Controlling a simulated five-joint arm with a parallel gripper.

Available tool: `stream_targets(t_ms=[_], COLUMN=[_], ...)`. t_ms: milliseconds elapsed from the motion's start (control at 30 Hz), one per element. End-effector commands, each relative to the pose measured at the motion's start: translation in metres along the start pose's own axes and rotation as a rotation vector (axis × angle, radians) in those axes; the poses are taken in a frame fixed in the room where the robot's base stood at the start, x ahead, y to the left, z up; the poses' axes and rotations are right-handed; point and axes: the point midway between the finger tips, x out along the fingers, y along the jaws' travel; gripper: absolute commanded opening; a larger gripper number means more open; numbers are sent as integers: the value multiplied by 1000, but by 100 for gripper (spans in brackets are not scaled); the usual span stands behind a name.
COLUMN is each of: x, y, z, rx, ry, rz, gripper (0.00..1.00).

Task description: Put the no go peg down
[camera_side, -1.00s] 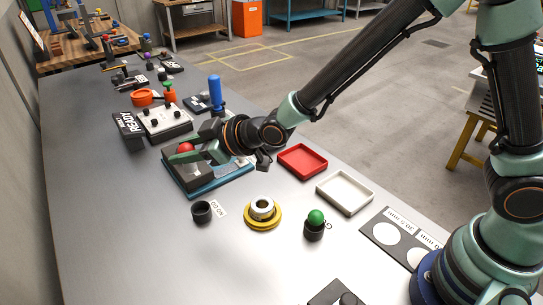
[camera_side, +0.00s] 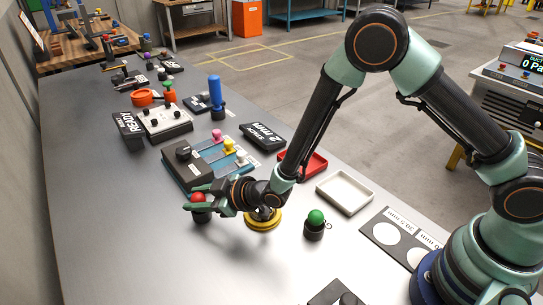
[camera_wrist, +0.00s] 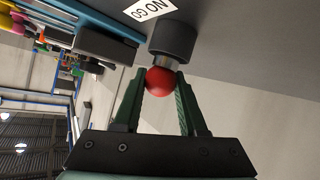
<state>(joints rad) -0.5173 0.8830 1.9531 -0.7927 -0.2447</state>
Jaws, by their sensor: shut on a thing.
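The no go peg has a red ball head (camera_side: 197,197) and a short silver shank, seen in the wrist view (camera_wrist: 165,62). My gripper (camera_wrist: 160,82) is shut on the red ball, one green finger on each side. The peg stands in line with a black cup holder (camera_wrist: 172,40), which shows below the ball in the side view (camera_side: 201,217). Its shank meets the cup's mouth; how deep it sits I cannot tell. A white NO GO label (camera_wrist: 149,8) lies beside the cup. My gripper hides this label in the side view.
A yellow ring base (camera_side: 263,219) stands right of the cup, partly behind my wrist. A green-topped peg (camera_side: 316,217) stands in another black holder. A teal-based box with coloured knobs (camera_side: 207,163) is behind. The table is clear in front and left.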

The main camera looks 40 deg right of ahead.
Motion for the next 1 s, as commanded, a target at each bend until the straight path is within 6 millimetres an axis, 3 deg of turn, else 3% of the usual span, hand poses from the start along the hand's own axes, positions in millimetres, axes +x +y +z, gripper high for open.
stream_targets(t_ms=[400, 433, 500, 867, 1000], x=[2, 2, 2, 1, -8], y=[-1, -1, -1, 0, 0], z=[4, 4, 4, 2, 1], rx=[0, 0, 0, 0, 0], ry=[1, -1, 0, 1, -1], rz=[0, 0, 0, 0, 0], gripper=[0, 49, 71, 71, 71])
